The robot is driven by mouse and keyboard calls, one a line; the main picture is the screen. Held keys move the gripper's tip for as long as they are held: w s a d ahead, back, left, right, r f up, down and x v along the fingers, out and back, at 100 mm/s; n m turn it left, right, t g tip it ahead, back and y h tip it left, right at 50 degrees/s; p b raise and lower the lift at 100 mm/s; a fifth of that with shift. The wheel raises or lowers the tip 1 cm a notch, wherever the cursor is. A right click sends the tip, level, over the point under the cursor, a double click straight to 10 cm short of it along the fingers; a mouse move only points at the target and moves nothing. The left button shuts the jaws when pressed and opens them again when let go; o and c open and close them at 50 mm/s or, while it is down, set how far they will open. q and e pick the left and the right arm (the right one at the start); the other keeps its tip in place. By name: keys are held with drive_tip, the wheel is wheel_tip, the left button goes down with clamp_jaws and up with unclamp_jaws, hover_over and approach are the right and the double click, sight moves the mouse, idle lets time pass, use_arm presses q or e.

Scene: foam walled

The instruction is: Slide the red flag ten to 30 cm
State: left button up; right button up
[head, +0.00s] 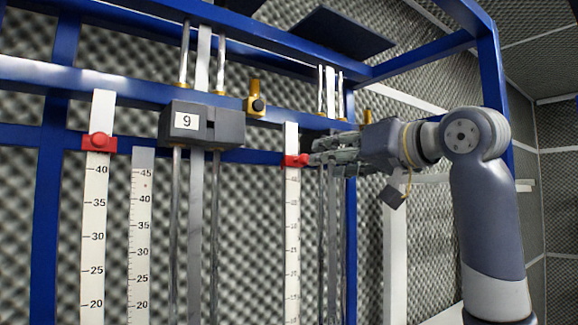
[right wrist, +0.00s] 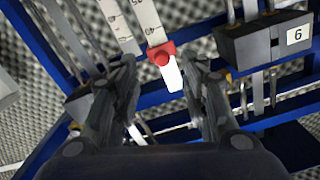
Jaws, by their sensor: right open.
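A red flag (head: 295,161) with a round knob sits near the top of the right-hand white scale (head: 292,230), whose figures are too small to read surely. My right gripper (head: 318,156) is open at the flag's right side, its fingertips close to it. In the right wrist view the same flag (right wrist: 161,53) lies between the line of the two fingers (right wrist: 158,68), just beyond the tips; contact cannot be told. Another red flag (head: 99,142) sits above the 40 mark on the left scale (head: 95,240). No flag carries a readable number. My left gripper is not in view.
A grey block labelled 9 (head: 202,124) hangs on metal rods between the scales. A brass clamp (head: 256,100) sits on the blue frame (head: 150,84). A shorter scale (head: 139,240) stands beside the left one. Foam walls lie behind.

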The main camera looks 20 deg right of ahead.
sight(307, 159)
drive_tip(key=p+x, duration=0.2)
drive_tip(key=r+p+x, duration=0.1)
drive_tip(key=p+x, duration=0.1)
drive_tip(key=shift+w+a+r, duration=0.1)
drive_tip(key=shift+w+a, duration=0.1)
drive_tip(key=shift+w, duration=0.1)
drive_tip(key=x, duration=0.1)
drive_tip(key=p+x, duration=0.1)
drive_tip(key=x, duration=0.1)
drive_tip(key=shift+w+f, duration=0.15)
drive_tip(key=shift+f, duration=0.1)
drive_tip(key=shift+w+a+f+p, duration=0.1)
drive_tip(key=shift+w+p, duration=0.25)
drive_tip(key=shift+w, duration=0.05)
drive_tip(key=shift+c, duration=0.3)
drive_tip(key=shift+w, duration=0.1)
clamp_jaws()
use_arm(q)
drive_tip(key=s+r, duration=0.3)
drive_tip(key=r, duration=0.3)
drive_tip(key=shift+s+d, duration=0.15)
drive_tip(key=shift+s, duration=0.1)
